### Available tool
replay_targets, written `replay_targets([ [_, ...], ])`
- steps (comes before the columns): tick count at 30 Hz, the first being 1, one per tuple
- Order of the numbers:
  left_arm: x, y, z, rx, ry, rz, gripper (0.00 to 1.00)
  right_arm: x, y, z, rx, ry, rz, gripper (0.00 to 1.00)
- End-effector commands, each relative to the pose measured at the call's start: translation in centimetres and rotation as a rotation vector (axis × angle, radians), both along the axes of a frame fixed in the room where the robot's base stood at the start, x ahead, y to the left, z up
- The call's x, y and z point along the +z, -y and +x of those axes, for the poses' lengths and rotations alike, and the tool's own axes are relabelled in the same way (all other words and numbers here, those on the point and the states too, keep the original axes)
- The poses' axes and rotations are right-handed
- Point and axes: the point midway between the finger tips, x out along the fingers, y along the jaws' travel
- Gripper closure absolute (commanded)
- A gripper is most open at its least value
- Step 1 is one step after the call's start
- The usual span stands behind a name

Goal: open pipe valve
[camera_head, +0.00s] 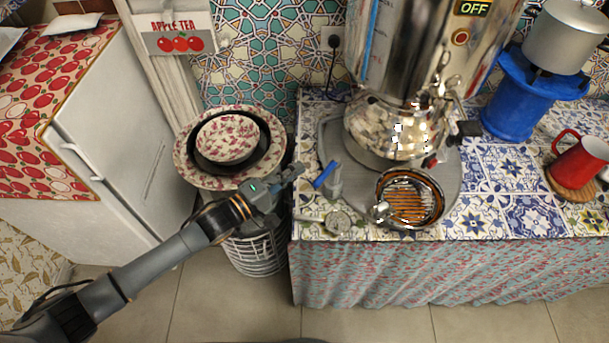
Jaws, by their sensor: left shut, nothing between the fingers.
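The pipe valve has a blue lever handle (325,174) on a grey pipe (335,188), at the left edge of the tiled counter. The lever slants up to the right. My left gripper (294,172) is shut and empty, just left of the lever, with a small gap showing in the picture; the exact depth between them is hard to judge. The shiny samovar (392,125) stands behind and to the right of the valve on a round grey tray (453,195). My right gripper is not in view.
A copper-coloured bowl with a grate (407,198) sits right of the valve. Stacked floral bowls (228,138) stand left of the counter, behind my left arm, above a white wire basket (255,255). A red mug (580,162) and blue stove (520,103) are far right.

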Motion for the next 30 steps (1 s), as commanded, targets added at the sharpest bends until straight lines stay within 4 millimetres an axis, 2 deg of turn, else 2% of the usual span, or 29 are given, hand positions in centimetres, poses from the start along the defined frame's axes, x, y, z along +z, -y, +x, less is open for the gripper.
replay_targets([
  [2,0.1,1.2,-1.2,-0.002,-0.009,-0.003,1.0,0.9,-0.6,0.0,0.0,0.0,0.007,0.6],
  [8,-0.1,2.4,-2.0,-0.001,-0.005,0.0,1.0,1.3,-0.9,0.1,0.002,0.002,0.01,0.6],
  [30,-0.1,2.7,-2.6,0.053,-0.005,-0.001,1.0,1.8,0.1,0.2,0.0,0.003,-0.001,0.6],
])
